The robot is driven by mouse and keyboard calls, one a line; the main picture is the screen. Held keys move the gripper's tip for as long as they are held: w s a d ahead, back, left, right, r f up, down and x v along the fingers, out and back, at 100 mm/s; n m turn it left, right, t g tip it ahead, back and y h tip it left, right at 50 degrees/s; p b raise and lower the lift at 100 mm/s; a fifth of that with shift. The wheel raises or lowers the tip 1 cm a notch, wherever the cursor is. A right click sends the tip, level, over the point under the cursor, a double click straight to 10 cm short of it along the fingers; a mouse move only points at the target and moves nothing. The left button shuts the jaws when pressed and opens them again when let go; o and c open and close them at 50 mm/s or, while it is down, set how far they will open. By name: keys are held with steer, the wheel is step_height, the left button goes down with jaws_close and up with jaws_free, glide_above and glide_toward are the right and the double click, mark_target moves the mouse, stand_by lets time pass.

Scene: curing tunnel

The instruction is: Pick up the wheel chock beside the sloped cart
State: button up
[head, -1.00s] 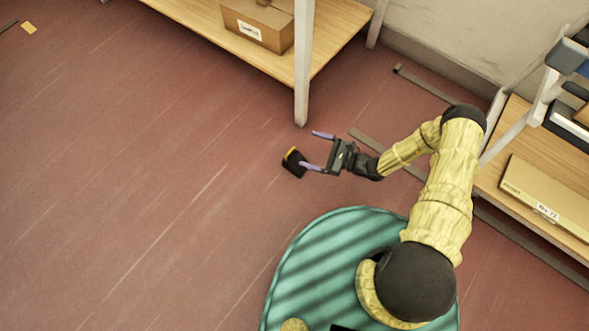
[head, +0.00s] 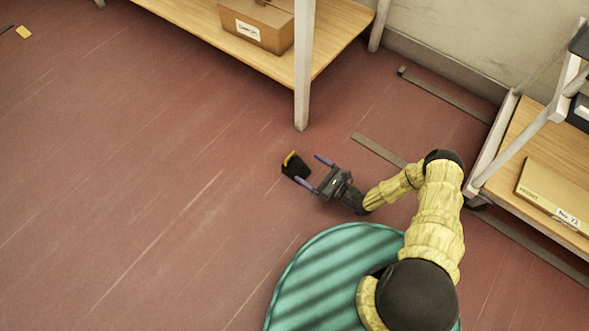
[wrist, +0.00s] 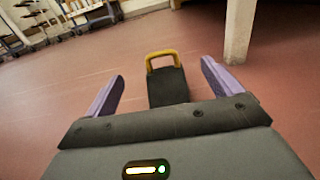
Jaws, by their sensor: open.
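My gripper (head: 311,170) is open and empty, pointing at the chock from the lower right. Its fingers (wrist: 162,85) frame the chock in the wrist view. I cannot tell whether a fingertip touches it. No sloped cart is clearly recognisable.
A wooden-shelved rack with a white leg (head: 302,70) stands just beyond the chock and holds a cardboard box (head: 256,25). Another shelf unit (head: 512,150) with a flat box (head: 552,192) stands at the right.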

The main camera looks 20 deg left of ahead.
mark_target(296, 167)
step_height(296, 167, down, 6)
steer(key=b, duration=0.3)
steer(key=shift+r, duration=0.25)
steer(key=shift+b+x, duration=0.6)
steer(key=shift+x, duration=0.5)
steer(key=shift+a+r, duration=0.15)
steer(key=shift+r, duration=0.15)
steer(key=shift+a, duration=0.1)
steer(key=b+x, duration=0.3)
steer(key=x, duration=0.1)
steer(key=shift+w+f, duration=0.1)
steer(key=shift+f, duration=0.1)
steer(key=shift+w+a+r, duration=0.15)
steer(key=shift+a, duration=0.2)
